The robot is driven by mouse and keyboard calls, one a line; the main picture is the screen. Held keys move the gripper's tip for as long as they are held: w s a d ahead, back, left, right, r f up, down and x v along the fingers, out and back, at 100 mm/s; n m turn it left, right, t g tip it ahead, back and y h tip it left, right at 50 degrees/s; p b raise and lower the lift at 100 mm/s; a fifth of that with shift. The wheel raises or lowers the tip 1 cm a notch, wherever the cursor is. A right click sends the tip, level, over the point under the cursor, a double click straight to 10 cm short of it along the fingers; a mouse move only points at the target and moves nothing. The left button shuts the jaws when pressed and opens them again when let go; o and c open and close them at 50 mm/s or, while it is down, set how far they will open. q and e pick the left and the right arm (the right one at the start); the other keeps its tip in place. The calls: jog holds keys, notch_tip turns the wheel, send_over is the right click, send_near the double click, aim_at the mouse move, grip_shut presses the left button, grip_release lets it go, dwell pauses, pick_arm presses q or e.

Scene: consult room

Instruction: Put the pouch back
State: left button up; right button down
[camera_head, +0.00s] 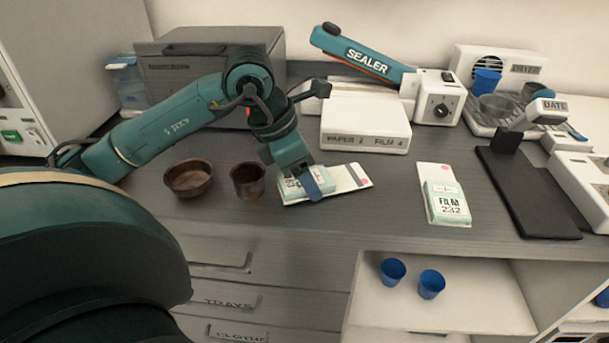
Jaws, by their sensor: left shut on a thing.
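My left gripper (311,184) points down over the counter and is shut on a pale green and white pouch (291,190). The pouch is at a white card or sheet (348,177) with a pink mark; I cannot tell whether it touches it or is just above. The gripper hides part of the pouch and its label. Another pouch, marked "FILM 232" (446,205), lies on a white sheet to the right. A white box marked "PAPER 2" and "FILM 4" (366,128) stands behind the held pouch. My right gripper is not in view.
Two brown bowls (188,178) (248,181) stand left of the gripper. The teal sealer (365,56) is at the back. A black stand with a date head (530,190) is at right. Two blue cups (393,271) (431,284) sit on the shelf below. The counter (395,215) between the pouches is clear.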

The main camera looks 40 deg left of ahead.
pick_arm(q)
jog(key=shift+f, duration=0.15)
jog(key=shift+f, duration=0.1)
jog(key=shift+f, duration=0.15)
jog(key=o, duration=1)
jog(key=shift+o, duration=0.2)
